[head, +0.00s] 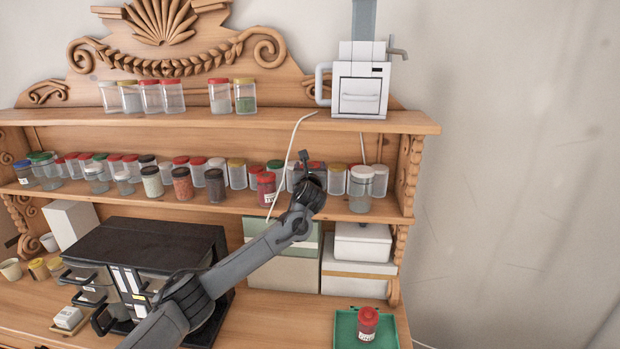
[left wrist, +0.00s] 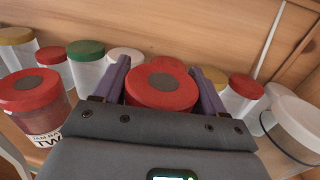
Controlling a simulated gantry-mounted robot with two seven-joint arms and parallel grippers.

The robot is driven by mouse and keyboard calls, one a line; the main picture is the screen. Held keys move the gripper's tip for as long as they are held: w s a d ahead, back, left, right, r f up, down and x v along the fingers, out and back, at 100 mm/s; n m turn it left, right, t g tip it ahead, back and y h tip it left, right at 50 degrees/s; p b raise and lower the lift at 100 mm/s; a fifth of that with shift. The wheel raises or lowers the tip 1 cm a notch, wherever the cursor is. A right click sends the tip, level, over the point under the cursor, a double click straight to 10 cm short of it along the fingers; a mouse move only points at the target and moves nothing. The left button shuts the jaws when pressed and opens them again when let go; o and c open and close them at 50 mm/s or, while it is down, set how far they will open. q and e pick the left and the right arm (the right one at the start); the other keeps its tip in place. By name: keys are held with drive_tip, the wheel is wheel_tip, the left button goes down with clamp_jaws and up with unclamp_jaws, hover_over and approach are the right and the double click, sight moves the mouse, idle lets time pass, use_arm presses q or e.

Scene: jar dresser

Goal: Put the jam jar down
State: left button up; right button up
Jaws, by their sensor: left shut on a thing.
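My left gripper (head: 309,163) reaches to the middle shelf of the dresser, right of centre in the head view. In the left wrist view, its two fingers (left wrist: 160,67) stand on either side of the red-lidded jam jar (left wrist: 162,90) and are shut on it. Only the lid of this jar shows clearly; its body is hidden below my gripper. It is among the shelf jars; I cannot tell whether its base touches the shelf. A labelled red jam jar (head: 266,188) stands on the shelf to its left and shows close in the left wrist view (left wrist: 38,104). My right gripper is out of view.
Several jars stand close by, including a green-lidded one (left wrist: 88,64) and clear ones at right (left wrist: 296,125). Another red jar (head: 367,323) stands on a green tray (head: 344,328) on the lower top. A white machine (head: 360,88) stands on the top shelf.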

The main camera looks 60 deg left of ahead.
use_arm(q)
wheel_tip(320, 180, down, 3)
drive_tip(key=shift+r+p, duration=0.1)
drive_tip(key=shift+p, duration=0.5)
drive_tip(key=shift+f, duration=0.35)
drive_tip(key=o, duration=1.3)
drive_tip(key=shift+f, duration=0.15)
drive_tip(key=shift+o, duration=0.2)
drive_tip(key=shift+d, duration=0.1)
